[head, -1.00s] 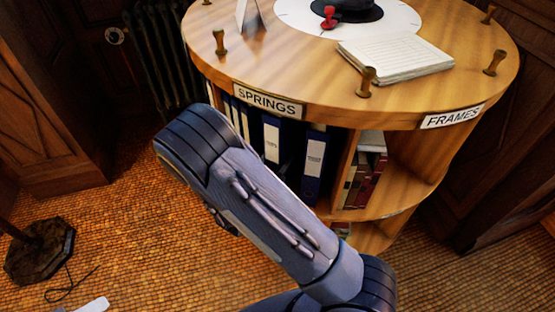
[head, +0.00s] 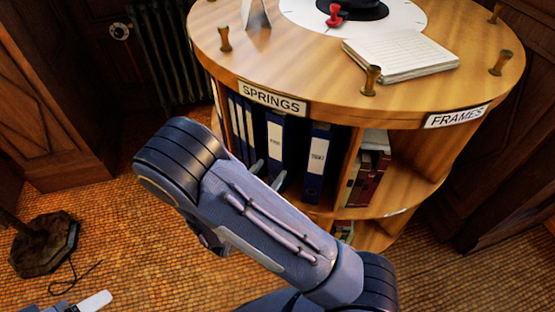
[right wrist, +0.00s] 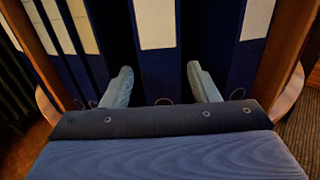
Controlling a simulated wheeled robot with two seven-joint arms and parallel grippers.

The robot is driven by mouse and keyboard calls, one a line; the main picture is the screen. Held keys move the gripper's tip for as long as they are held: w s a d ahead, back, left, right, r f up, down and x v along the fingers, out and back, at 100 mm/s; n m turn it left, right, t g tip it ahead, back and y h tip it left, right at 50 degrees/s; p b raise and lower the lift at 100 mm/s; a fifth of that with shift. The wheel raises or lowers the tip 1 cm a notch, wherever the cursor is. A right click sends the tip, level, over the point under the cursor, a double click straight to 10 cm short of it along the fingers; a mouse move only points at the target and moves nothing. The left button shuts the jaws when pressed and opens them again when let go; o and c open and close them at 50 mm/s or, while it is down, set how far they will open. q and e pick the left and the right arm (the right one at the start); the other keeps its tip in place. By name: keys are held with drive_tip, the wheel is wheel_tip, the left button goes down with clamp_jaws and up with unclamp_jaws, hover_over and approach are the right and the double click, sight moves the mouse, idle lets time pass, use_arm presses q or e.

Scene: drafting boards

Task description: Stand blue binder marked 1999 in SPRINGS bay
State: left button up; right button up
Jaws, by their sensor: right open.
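Under the SPRINGS sign (head: 272,98), several blue binders with white labels stand upright in the bay of the round wooden stand. One blue binder (head: 273,141) has a dark gap on its right, with another blue binder (head: 318,160) beyond. The label print is too small to read, so I cannot tell which is 1999. My right gripper (head: 268,173) is open at the lower spine of the first binder. In the right wrist view its fingers (right wrist: 161,86) lie on either side of that binder's spine (right wrist: 158,70), apparently clear of it. A pale tip, probably my left gripper's (head: 95,302), shows at bottom left.
The FRAMES bay (head: 456,117) on the right holds red books (head: 368,180). A paper pad (head: 402,57) and brass pegs are on the stand's top. A radiator (head: 168,55) stands behind on the left, and a dark lamp base (head: 42,247) on the floor.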

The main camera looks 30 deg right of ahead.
drive_tip(key=v, duration=0.5)
drive_tip(key=s+d+r+m+g+y, duration=0.1)
drive_tip(key=s+d+m+g+y, duration=0.35)
drive_tip(key=s+m+g, duration=0.2)
drive_tip(key=s+d+r+m+g+y, duration=0.2)
drive_tip(key=s+d+m+g+y, duration=0.1)
drive_tip(key=s+m+g+y, duration=0.4)
drive_tip(key=s+a+r+m+t+y, duration=0.2)
drive_tip(key=a+r+m+t+y, duration=0.2)
drive_tip(key=r+m+t+y, duration=0.3)
wheel_tip(320, 180, up, 3)
drive_tip(key=m+t, duration=0.3)
drive_tip(key=m, duration=0.2)
drive_tip(key=shift+s+a+f+y, duration=0.15)
drive_tip(key=shift+s+a+y, duration=0.2)
wheel_tip(320, 180, up, 15)
drive_tip(key=p, duration=1.5)
drive_tip(key=shift+r+p, duration=0.25)
drive_tip(key=shift+p, duration=0.05)
